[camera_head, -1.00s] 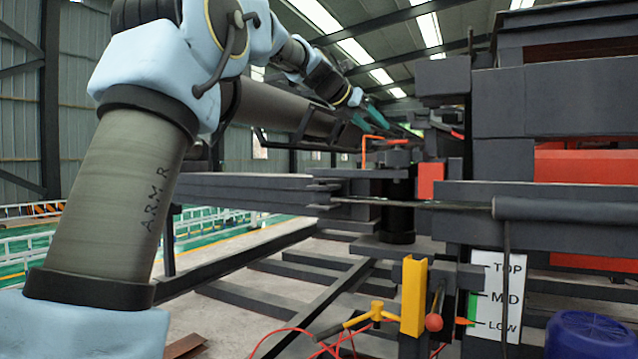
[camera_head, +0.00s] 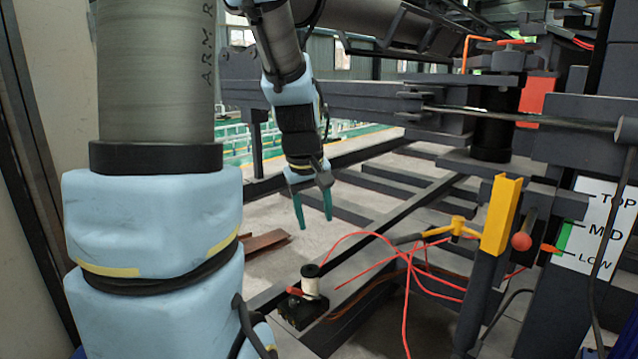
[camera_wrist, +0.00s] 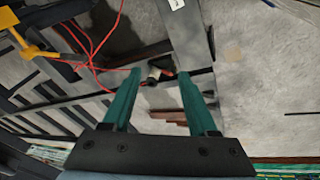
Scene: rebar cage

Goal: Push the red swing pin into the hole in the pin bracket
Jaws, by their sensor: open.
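My gripper (camera_head: 314,222) has two teal fingers, apart and empty, pointing down in the head view; it also shows in the wrist view (camera_wrist: 159,73). A red bar (camera_head: 511,42) lies on top of a dark post at the upper right, beside an orange bent rod (camera_head: 465,52). A smaller orange-red piece (camera_head: 295,291) sits on a black block (camera_head: 302,311) with a white spool, low on the floor, below my gripper. I cannot tell which is the swing pin. The bracket's hole cannot be made out. My gripper touches none of these.
A red ball knob (camera_head: 521,241) is beside the TOP/MID/LOW board (camera_head: 605,225). Red hoses (camera_head: 408,285) loop over the floor. Dark beams cross behind; open floor lies around my gripper.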

